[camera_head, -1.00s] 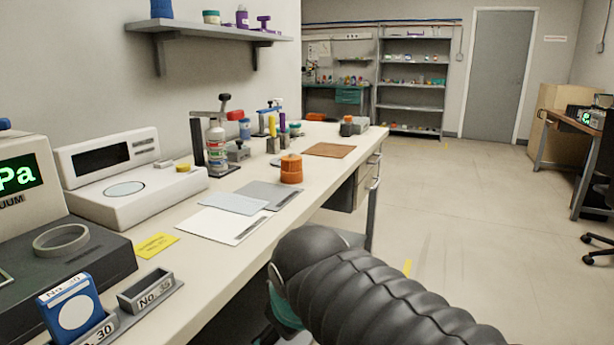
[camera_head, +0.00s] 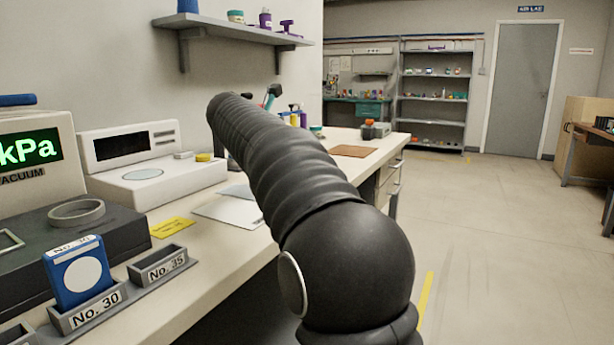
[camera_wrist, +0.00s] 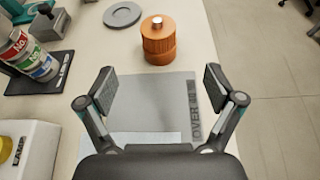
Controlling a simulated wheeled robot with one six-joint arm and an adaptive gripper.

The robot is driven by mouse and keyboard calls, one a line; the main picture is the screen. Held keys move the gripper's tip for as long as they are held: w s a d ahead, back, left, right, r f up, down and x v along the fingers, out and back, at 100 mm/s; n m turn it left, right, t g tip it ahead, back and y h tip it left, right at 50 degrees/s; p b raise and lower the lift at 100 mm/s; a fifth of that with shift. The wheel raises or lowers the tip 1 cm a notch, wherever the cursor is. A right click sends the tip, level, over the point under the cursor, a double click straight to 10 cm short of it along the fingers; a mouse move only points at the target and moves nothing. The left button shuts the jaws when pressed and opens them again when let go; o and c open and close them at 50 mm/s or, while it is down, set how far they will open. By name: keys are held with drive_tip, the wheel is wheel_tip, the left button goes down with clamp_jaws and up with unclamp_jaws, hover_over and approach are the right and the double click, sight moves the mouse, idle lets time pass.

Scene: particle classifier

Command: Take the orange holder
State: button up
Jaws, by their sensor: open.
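The orange holder (camera_wrist: 158,43) is a round, ribbed orange cylinder with a pale metal knob on top. It stands upright on the bench just beyond a grey mat (camera_wrist: 150,100) in the wrist view. My gripper (camera_wrist: 164,88) is open and empty, its two fingers spread above the mat. The holder is ahead of the fingertips, near the middle between them, and apart from them. In the head view my arm hides the holder and my gripper.
A flat grey ring (camera_wrist: 122,14) lies left of the holder. A bottle stand (camera_wrist: 30,60) and a white device (camera_wrist: 25,145) are at the left. In the head view, a blue card (camera_head: 78,272) stands in a slot marked No. 30. Open floor lies right of the bench.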

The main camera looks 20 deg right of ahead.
drive_tip(key=b+x, duration=0.1)
drive_tip(key=x, duration=1.3)
drive_tip(key=shift+w+r, duration=0.15)
drive_tip(key=shift+w, duration=0.1)
clamp_jaws()
drive_tip(key=shift+r, duration=0.1)
